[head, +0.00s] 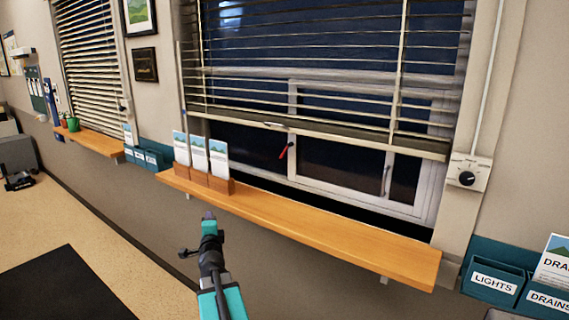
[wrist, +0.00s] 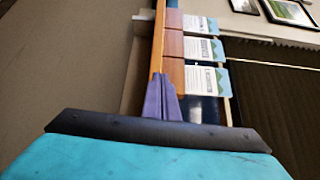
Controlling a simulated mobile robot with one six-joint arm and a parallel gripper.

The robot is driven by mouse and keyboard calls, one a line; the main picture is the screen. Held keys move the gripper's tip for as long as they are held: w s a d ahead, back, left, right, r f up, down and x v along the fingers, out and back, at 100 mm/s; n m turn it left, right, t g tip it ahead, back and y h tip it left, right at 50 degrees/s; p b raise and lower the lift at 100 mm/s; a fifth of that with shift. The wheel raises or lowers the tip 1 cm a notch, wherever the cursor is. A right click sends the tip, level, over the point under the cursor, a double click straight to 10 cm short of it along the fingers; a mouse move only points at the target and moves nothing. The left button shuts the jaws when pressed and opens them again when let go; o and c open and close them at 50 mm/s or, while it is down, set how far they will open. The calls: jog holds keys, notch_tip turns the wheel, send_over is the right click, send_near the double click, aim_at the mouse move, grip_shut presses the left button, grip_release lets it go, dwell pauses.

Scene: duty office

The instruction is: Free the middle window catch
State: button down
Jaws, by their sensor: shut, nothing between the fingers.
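The near window (head: 340,175) has a white frame and dark glass. A small red lever (head: 287,150), which looks like the catch, sits tilted on the window's left part, just below the blind's bottom edge. A dark upright handle (head: 386,180) is on the pane to its right. My gripper (head: 208,216) is below and in front of the wooden sill, left of the red lever and well apart from it. It is shut and empty. In the wrist view its purple fingertips (wrist: 160,85) are together, pointing toward the sill; the red lever is not visible there.
A slatted blind (head: 310,65) covers the window's upper part. Three cards in wooden holders (head: 205,180) stand at the left end of the wooden sill (head: 330,235); the rest of the sill is clear. A dial box (head: 468,174) is on the wall at right. Teal leaflet holders (head: 495,280) hang below it.

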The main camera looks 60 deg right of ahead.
jog(key=s+d+r+m+g+h, duration=0.2)
jog(key=s+d+r+m, duration=0.1)
jog(key=s, duration=0.3)
jog(key=s+d+r+m+g+h, duration=0.2)
jog(key=s+d+r+m+g, duration=0.1)
jog(key=s+d+m, duration=0.1)
jog(key=s+d+r+m+g+h, duration=0.2)
jog(key=s+d+r+m, duration=0.1)
jog(key=s, duration=0.6)
jog(key=shift+d+m+g+h, duration=0.3)
jog(key=shift+d+m, duration=0.3)
jog(key=shift+d, duration=0.75)
jog(key=shift+d, duration=0.1)
jog(key=p+x, duration=0.5)
jog(key=x, duration=1.4)
jog(key=shift+w+d, duration=0.15)
jog(key=shift+d, duration=0.2)
jog(key=shift+w+b, duration=0.1)
jog(key=shift+b, duration=0.35)
